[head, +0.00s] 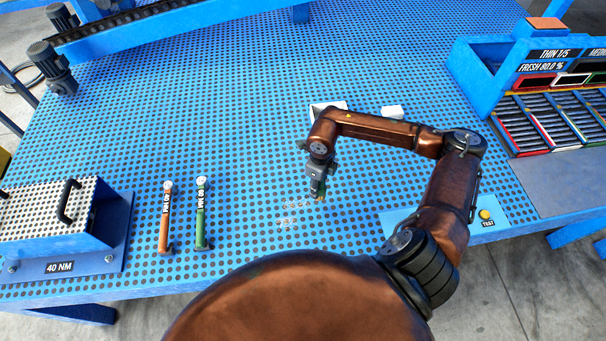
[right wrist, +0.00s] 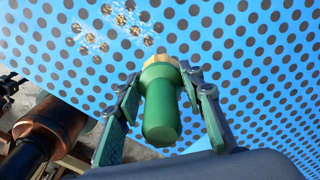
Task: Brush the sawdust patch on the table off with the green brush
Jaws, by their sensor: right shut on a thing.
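The sawdust patch (head: 292,214) is a faint scatter of pale specks on the blue perforated table (head: 250,120). It also shows at the top left of the right wrist view (right wrist: 125,28). My right gripper (head: 318,193) is just beyond the patch and slightly to its right in the head view. In the right wrist view it is shut on the green brush (right wrist: 161,108), its fingers on both sides of the green handle. A tan part (right wrist: 162,60) shows at the brush's far end. I cannot tell whether the brush touches the table. My left gripper is out of view.
An orange tool (head: 165,218) and a green tool (head: 201,215) marked in NM lie left of the patch. A perforated box (head: 45,208) stands further left. A white tray (head: 328,107) and white block (head: 392,112) lie behind my arm. A yellow TEST button (head: 485,214) is right.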

